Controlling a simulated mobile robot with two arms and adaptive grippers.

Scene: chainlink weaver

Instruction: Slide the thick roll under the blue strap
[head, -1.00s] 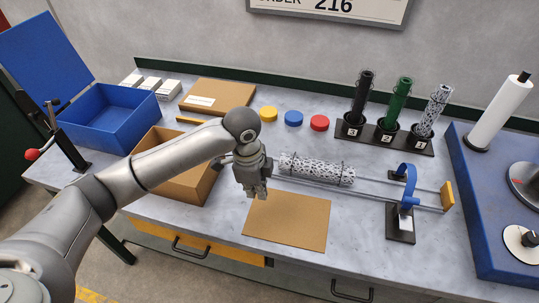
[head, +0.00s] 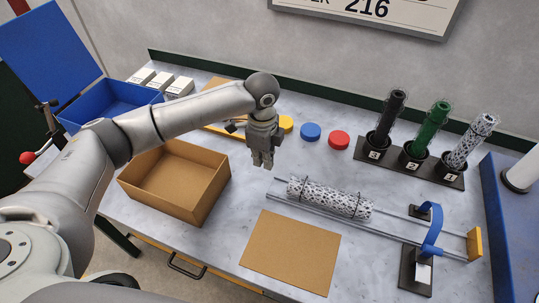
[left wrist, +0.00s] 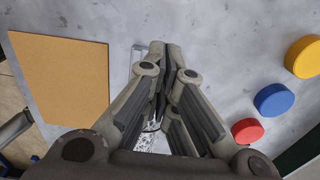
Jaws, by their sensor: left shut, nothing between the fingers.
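The thick roll (head: 330,198), white with black speckles and thin dark bands, lies on two rails in the head view. Its left end is near the rails' left end. The blue strap (head: 433,232) arches over the rails to the right of the roll, with a clear gap between them. My left gripper (head: 263,163) is shut and empty, pointing down behind and left of the roll, apart from it. In the left wrist view its fingers (left wrist: 160,50) are together, and a bit of the speckled roll (left wrist: 146,143) shows behind them, mostly hidden. My right gripper is not in view.
A yellow block (head: 474,244) stands at the rails' right end. A brown mat (head: 290,252) lies in front. An open cardboard box (head: 180,212) stands left. Blue (head: 311,131) and red (head: 339,140) discs lie behind, and a tube rack (head: 455,177) stands back right.

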